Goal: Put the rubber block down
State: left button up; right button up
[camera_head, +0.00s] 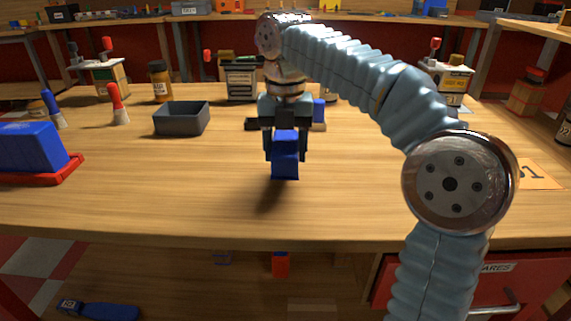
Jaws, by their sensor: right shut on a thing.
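My right gripper (283,140) reaches in from the right and points down over the middle of the wooden table (350,190). It is shut on a blue block (285,158), which I take to be the rubber block. The block's lower end is close to the table top, with a dark shadow in front of it. I cannot tell whether the block touches the table. My left gripper is not in view.
A grey open bin (182,118) stands left of my right gripper. A blue thing on a red base (38,150) sits at the left edge. Bottles and small boxes line the back. The table's front middle is clear.

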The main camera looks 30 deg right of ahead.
aim_at(286, 138)
jog(key=shift+w+d+f+b, duration=0.1)
jog(key=shift+w+f+b, duration=0.05)
jog(key=shift+f, duration=0.6)
jog(key=shift+w+d+f+b, duration=0.15)
jog(key=shift+w+f, duration=0.05)
jog(key=shift+f, duration=0.55)
jog(key=shift+w+d+f+b, duration=0.1)
jog(key=shift+w+f+b, duration=0.05)
jog(key=shift+f, duration=0.6)
jog(key=shift+f, duration=0.2)
jog(key=o, duration=1.2)
notch_tip(286, 138, up, 12)
jog(key=p, duration=0.4)
jog(key=shift+r, duration=0.2)
